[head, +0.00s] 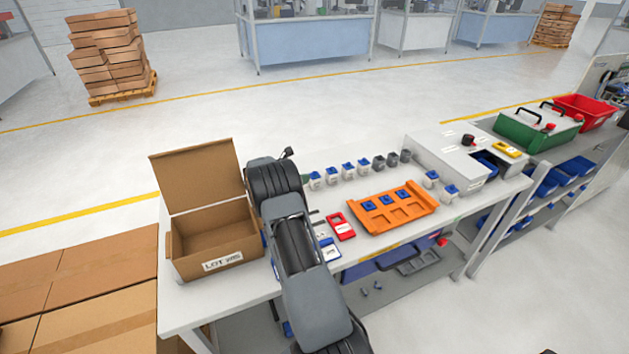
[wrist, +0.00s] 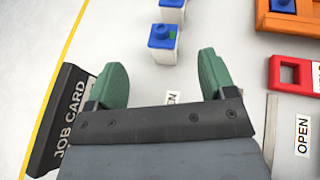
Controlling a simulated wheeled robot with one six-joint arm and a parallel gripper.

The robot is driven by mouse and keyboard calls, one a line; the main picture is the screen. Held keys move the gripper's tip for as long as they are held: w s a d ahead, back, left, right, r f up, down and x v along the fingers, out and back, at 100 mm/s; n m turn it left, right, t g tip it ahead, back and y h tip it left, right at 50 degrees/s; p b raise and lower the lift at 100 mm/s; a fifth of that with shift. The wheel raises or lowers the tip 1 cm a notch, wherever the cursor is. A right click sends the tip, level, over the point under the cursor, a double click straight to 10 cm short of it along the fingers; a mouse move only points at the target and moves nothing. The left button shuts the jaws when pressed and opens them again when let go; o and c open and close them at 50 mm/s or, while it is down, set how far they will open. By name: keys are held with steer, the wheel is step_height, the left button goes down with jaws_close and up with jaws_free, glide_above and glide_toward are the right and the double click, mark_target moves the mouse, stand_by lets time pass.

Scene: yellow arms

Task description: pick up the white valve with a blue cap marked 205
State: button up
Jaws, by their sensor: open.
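A white valve with a blue cap (wrist: 162,48) stands ahead of my gripper in the wrist view, roughly centred between the fingertips. A second blue-capped white valve (wrist: 172,14) is just beyond it. My gripper (wrist: 162,70) is open and empty, its green fingers apart and short of the nearer valve. In the head view several blue-capped valves (head: 331,178) stand in a row on the bench, right of my arm, which hides most of the gripper. No number 205 can be read on any valve.
Dark grey-capped valves (head: 379,161) continue the row. An orange tray (head: 387,220) holds blue-capped pieces. A black job card holder (wrist: 62,122) is left of my gripper. An open carton (head: 212,246) stands left of my arm.

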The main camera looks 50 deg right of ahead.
mark_target(313, 173)
steer(key=shift+p+x, duration=0.9)
steer(key=shift+x, duration=2.9)
steer(key=shift+a+f, duration=0.1)
steer(key=shift+c, duration=0.2)
steer(key=c, duration=1.1)
